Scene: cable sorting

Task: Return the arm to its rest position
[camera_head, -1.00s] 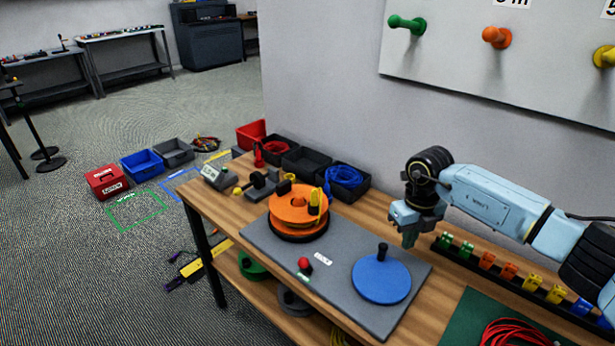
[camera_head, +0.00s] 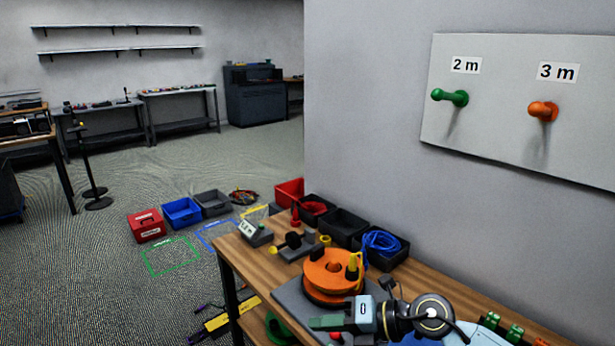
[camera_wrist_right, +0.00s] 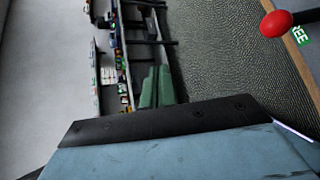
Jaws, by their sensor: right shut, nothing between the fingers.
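My right arm reaches in low at the bottom right of the head view. Its gripper (camera_head: 322,322) points left over the front of the bench, just below the orange spool (camera_head: 330,270). The green fingers are shut with nothing between them. In the right wrist view the fingers (camera_wrist_right: 156,88) point away over the floor, close together and empty. My left arm and gripper are not in view.
The wooden bench (camera_head: 255,263) holds the grey plate under the spool and a bin with blue cable (camera_head: 382,243). A red knob (camera_wrist_right: 276,23) shows close by in the wrist view. The wall board (camera_head: 500,150) has green and orange pegs.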

